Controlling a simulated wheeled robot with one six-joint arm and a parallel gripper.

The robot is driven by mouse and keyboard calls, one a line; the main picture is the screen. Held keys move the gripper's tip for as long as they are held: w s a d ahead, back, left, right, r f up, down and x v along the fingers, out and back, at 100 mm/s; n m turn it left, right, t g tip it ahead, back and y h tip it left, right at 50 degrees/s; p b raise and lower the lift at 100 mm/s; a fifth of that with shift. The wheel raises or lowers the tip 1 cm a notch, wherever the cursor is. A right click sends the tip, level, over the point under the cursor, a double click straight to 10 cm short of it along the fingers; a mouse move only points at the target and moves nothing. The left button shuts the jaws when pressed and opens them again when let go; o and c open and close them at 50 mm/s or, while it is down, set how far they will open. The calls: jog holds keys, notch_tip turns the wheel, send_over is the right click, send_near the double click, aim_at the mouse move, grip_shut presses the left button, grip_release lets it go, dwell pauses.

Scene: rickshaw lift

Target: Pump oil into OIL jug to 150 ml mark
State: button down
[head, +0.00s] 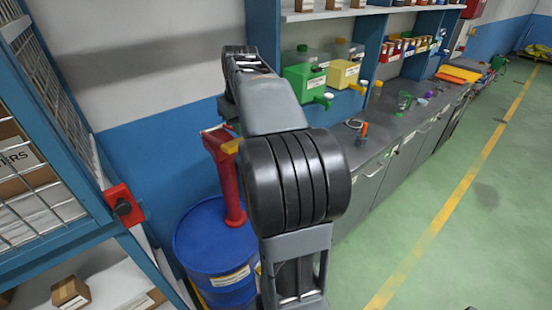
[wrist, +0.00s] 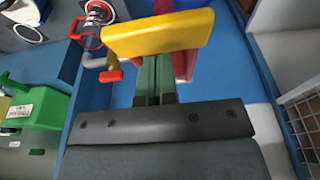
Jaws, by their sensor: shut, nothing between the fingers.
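The red hand pump (head: 226,180) stands upright on the blue drum (head: 222,250) in the head view. Its yellow handle (head: 232,146) shows partly beside my arm. In the wrist view the yellow handle (wrist: 160,34) crosses in front of my gripper (wrist: 155,70). My gripper's green fingers are shut with nothing between them. The fingertips are close to the handle; I cannot tell whether they touch it. Part of the red pump (wrist: 184,66) shows behind them. I cannot make out an OIL label or a 150 ml mark. A clear greenish jug (head: 404,103) stands on the bench.
The grey bench (head: 375,145) runs along the wall to the right. Green (head: 305,80) and yellow (head: 344,74) containers with taps stand there.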

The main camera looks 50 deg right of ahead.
dwell(0.6)
notch_tip(320, 180, down, 12)
jog(key=b, duration=0.8)
jog(key=shift+r+b, duration=0.2)
jog(key=shift+b, duration=0.15)
dwell(1.1)
notch_tip(320, 180, up, 12)
jog(key=p, duration=1)
jog(key=shift+f, duration=0.15)
jog(key=shift+f, duration=0.2)
